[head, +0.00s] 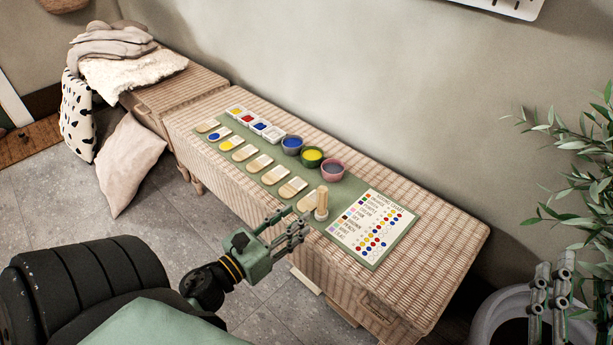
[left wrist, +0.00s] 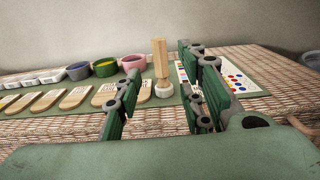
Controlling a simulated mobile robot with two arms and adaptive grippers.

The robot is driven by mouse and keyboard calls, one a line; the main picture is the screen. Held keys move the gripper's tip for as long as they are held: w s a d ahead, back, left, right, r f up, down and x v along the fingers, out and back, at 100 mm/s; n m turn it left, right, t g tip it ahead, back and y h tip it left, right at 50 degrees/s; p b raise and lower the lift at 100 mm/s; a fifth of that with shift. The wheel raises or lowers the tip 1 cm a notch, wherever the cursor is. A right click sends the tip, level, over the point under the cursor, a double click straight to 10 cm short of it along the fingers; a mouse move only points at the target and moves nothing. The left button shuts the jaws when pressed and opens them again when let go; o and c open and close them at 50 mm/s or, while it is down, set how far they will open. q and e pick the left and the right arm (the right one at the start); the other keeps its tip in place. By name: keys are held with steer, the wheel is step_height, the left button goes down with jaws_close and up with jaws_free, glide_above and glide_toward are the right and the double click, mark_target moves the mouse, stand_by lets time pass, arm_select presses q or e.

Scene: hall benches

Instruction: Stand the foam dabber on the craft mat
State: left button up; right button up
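The foam dabber (head: 322,201) has a pale wooden handle and a white round foam foot. It stands upright at the near edge of the green craft mat (head: 359,186), between the last wooden paddle and the printed chart. My left gripper (head: 292,232) is just in front and to the left of it in the head view. In the left wrist view the dabber (left wrist: 160,65) shows in the gap between the two spread green fingers (left wrist: 163,100), with no visible contact. My right gripper (head: 551,290) is at the lower right, away from the mat; its opening is unclear.
Wooden paddles (head: 259,163) line the mat's near side. The chart (head: 371,226) lies right of the dabber. The wicker bench (head: 440,252) is clear at its right end. A plant (head: 590,175) stands right.

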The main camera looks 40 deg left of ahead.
arm_select(q)
steer(key=w+d+r+n+t+h, duration=0.1)
steer(key=w+d+r+n+h, duration=0.1)
steer(key=d+r+n, duration=0.8)
steer(key=w+d+r+n+t+h, duration=0.1)
steer(key=d+r+n, duration=1)
steer(key=n, duration=1.3)
steer(key=shift+w+d+t+h, duration=0.3)
steer(key=shift+w+t+h, duration=0.1)
steer(key=shift+t+h, duration=0.1)
